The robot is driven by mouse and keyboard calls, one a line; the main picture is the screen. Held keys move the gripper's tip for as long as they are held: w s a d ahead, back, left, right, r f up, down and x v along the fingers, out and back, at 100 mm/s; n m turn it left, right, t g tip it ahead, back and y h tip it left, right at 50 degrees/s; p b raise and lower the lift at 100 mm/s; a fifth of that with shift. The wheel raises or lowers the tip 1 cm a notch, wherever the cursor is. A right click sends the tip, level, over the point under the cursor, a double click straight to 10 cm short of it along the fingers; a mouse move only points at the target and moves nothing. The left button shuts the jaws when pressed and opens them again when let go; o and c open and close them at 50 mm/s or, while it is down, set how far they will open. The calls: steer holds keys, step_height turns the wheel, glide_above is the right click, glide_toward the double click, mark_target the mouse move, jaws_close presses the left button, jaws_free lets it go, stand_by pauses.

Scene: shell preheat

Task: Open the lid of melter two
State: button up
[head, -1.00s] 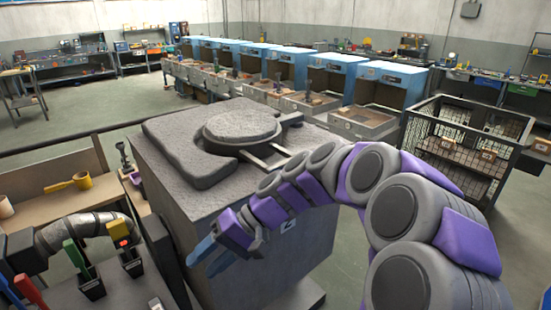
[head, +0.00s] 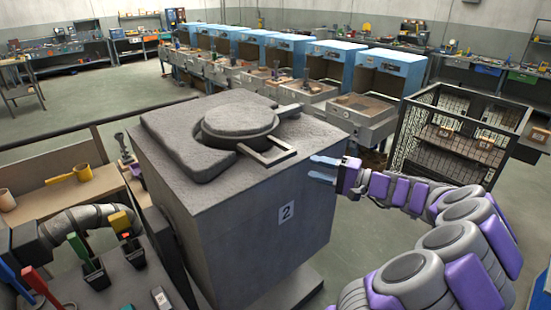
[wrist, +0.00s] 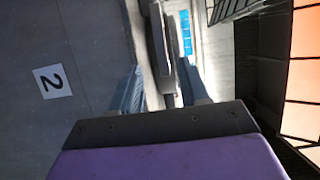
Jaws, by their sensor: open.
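Melter two is a grey block-shaped furnace (head: 245,225) in the middle of the head view, with a "2" label on its front, which also shows in the wrist view (wrist: 52,81). Its round grey lid (head: 240,120) lies flat on top, shut. A rectangular bar handle (head: 268,152) sticks out from the lid toward the front right corner. My gripper (head: 322,169), with blue fingers, is open and empty, just right of the handle and apart from it. In the wrist view, the two blue fingers point ahead on either side of a grey bar-like shape, probably the handle.
A bench with colored levers (head: 90,258) and a yellow ladle (head: 72,174) stand at the left. A wire cage cart (head: 455,135) is at the right. Blue-hooded stations (head: 385,72) line the back. Floor between melter and cart is clear.

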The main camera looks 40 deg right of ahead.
mark_target(284, 160)
steer(key=b+x, duration=0.1)
steer(key=x, duration=1.2)
steer(key=shift+w+b, duration=0.35)
steer(key=shift+c, duration=0.2)
steer(key=shift+a, duration=0.1)
jaws_close()
steer(key=shift+f, duration=0.1)
